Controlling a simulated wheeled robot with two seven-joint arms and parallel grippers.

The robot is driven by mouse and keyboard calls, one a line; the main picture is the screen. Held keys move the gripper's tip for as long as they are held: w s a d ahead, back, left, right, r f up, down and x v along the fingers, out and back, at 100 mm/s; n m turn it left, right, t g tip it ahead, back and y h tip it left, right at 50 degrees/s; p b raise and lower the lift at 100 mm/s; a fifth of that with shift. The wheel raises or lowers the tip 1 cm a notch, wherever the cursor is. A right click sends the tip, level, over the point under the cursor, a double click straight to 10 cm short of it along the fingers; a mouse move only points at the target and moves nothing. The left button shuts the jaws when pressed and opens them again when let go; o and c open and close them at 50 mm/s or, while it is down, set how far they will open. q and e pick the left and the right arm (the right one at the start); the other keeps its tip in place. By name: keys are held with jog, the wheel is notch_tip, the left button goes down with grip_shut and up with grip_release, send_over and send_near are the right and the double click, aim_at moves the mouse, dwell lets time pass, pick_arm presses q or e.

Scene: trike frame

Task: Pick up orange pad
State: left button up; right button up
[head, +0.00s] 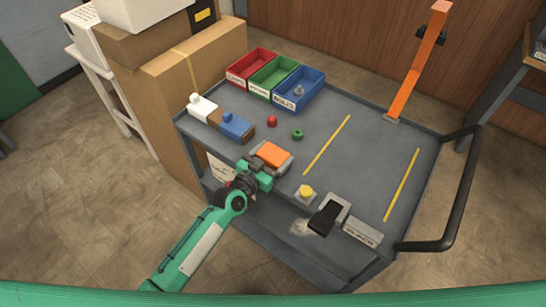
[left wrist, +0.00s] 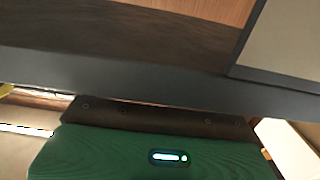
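The orange pad (head: 272,154) lies on a grey block (head: 284,168) at the near left edge of the cart top in the head view. My left gripper (head: 256,164) is at that edge, just left of and below the pad. Its dark fingertips are close to the pad and block. I cannot tell whether they touch, or how wide the fingers stand. In the left wrist view the green gripper body (left wrist: 110,155) fills the bottom, and the pad does not show. My right gripper is not in view.
The grey cart top (head: 350,165) holds red (head: 236,82), green and blue bins at the back. A yellow button (head: 305,191) and a black part (head: 325,218) are right. An orange post (head: 415,65) rises behind. The cart's middle is mostly free.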

aim_at(273, 154)
pick_arm(q)
jog(key=shift+r, duration=0.35)
notch_tip(273, 154, up, 9)
jog(key=shift+f+p, duration=0.15)
jog(key=shift+p, duration=0.55)
notch_tip(273, 154, up, 10)
jog(key=s+a+f+n+t+y, duration=0.1)
jog(key=s+a+f+n+y, duration=0.1)
jog(key=a, duration=0.5)
jog(key=s+a+f+n+t+y, duration=0.1)
jog(key=s+a+f+n+y, duration=0.1)
jog(key=s+a+y, duration=0.2)
jog(key=s+a+f+n+t+y+p, duration=0.1)
jog(key=s+a+f+n+y, duration=0.1)
jog(key=s+a, duration=0.6)
jog(key=shift+a+f+n+y, duration=0.3)
jog(key=shift+a+n+y, duration=0.3)
jog(key=shift+a+y, duration=0.55)
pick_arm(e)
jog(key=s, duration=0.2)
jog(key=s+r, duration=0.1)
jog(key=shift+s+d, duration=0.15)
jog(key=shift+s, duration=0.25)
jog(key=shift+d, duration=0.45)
